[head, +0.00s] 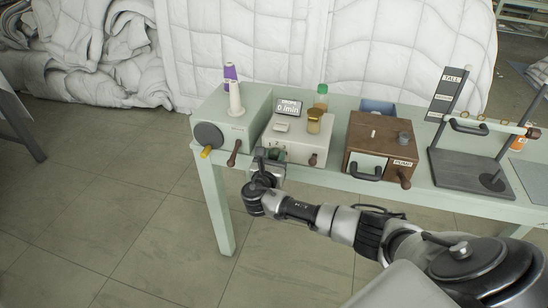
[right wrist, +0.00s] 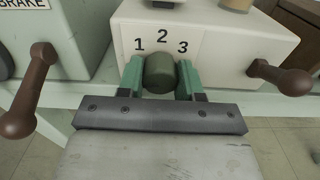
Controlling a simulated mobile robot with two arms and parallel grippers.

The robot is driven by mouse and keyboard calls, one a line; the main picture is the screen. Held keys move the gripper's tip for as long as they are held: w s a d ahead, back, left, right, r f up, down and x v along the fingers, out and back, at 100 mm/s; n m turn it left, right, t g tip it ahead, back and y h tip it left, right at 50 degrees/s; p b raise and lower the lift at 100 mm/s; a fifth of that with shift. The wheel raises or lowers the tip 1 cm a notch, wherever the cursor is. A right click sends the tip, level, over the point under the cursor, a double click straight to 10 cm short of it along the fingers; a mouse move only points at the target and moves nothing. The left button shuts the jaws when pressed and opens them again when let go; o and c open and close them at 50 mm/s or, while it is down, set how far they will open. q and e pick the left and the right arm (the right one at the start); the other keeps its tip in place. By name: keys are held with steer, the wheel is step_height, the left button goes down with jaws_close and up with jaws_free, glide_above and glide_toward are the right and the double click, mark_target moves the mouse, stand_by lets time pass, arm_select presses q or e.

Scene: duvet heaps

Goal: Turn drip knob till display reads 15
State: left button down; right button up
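The display (head: 289,106) on top of the cream box (head: 285,145) reads 0 /min. The dark green drip knob (right wrist: 160,72) is on the front of this box, below a label with 1, 2 and 3. My right gripper (head: 270,155) is at the box front. In the right wrist view its green fingers (right wrist: 161,78) stand on both sides of the knob and appear to touch it. The knob's pointer mark cannot be made out. My left gripper is not in view.
A brown lever (right wrist: 282,77) sticks out right of the knob. The green-grey box (head: 235,122) with another brown lever (head: 234,153) stands left. A wooden box (head: 377,135) and a dark stand (head: 470,172) are right on the table. White duvets (head: 240,50) heap behind.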

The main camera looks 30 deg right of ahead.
steer(key=shift+c, duration=1.3)
